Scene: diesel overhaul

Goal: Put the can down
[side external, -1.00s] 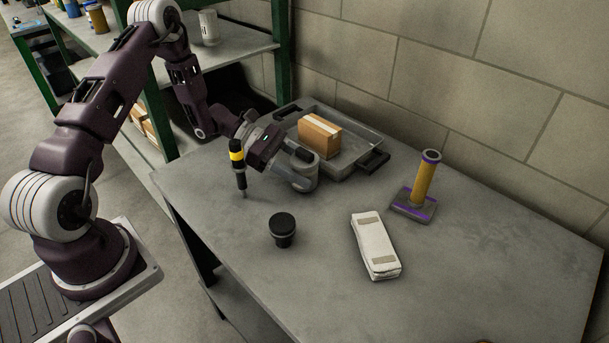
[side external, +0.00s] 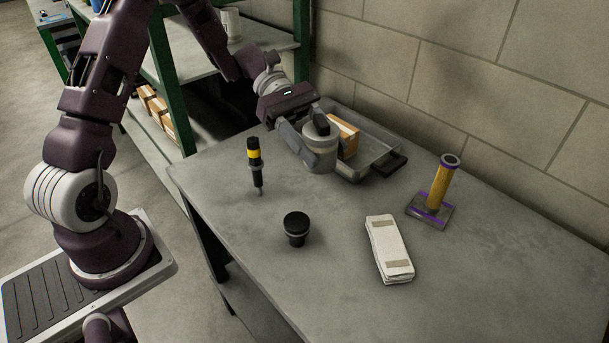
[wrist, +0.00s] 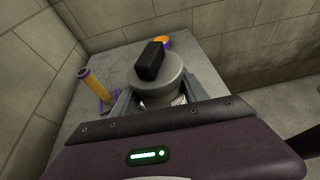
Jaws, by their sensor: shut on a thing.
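The can is a grey cylinder with a black block-shaped piece on top. It shows in the side view (side external: 321,128), in front of the tray's left part, and in the wrist view (wrist: 172,82). My gripper (side external: 318,152) is shut on the can, with a finger on either side of its body; the gripper also shows in the wrist view (wrist: 166,100). The can looks roughly upright. I cannot tell whether its base touches the grey table (side external: 340,205) or hangs just above it.
A metal tray (side external: 383,146) with a cardboard box (side external: 348,139) lies behind the can. The right table area is clear.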

